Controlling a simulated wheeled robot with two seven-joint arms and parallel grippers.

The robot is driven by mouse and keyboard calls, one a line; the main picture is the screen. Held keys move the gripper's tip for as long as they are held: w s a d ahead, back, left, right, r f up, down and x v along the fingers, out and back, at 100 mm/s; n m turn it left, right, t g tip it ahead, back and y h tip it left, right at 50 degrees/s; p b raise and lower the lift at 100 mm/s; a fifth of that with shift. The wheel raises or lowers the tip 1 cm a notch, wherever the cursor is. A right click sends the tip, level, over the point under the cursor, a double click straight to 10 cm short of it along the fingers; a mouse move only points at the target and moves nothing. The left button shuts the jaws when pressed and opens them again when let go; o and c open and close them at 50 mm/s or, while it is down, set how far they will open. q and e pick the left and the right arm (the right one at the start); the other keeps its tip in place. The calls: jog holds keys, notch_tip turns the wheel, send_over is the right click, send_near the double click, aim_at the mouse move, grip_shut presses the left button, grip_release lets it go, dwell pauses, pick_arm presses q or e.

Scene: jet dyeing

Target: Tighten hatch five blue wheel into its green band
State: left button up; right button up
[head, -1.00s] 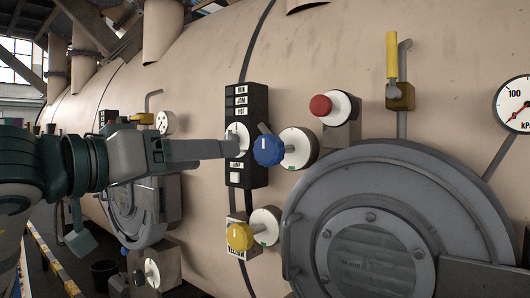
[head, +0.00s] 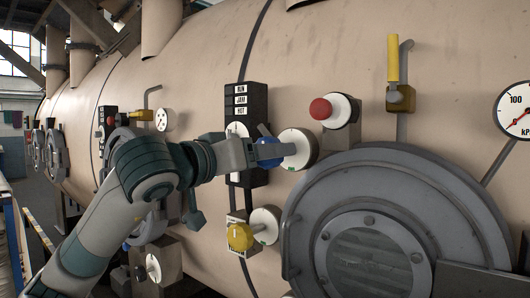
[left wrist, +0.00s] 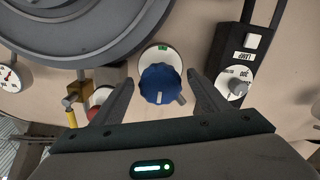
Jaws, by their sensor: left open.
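The blue wheel (head: 270,163) stands out from a white round plate (head: 301,146) on the tan vessel, left of the large grey hatch. In the head view a finger of my left gripper (head: 272,150) covers much of it. In the left wrist view the blue wheel (left wrist: 160,85) sits between the spread fingers of my left gripper (left wrist: 161,79), with a gap on each side. A pale mark shows on the wheel's face. A small green patch (left wrist: 163,47) shows on the white plate behind it. My right gripper is out of view.
A yellow wheel (head: 240,236) is below and a red knob (head: 320,109) is at upper right. A black label panel (head: 240,98) stands close behind my left gripper. The grey round hatch (head: 460,215) bulges out at right. A yellow-handled valve (head: 400,98) is above it.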

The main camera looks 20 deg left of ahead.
pick_arm(q)
jog(key=shift+w, duration=0.25)
jog(key=shift+c, duration=0.6)
jog(key=c, duration=0.9)
jog(key=shift+c, duration=0.2)
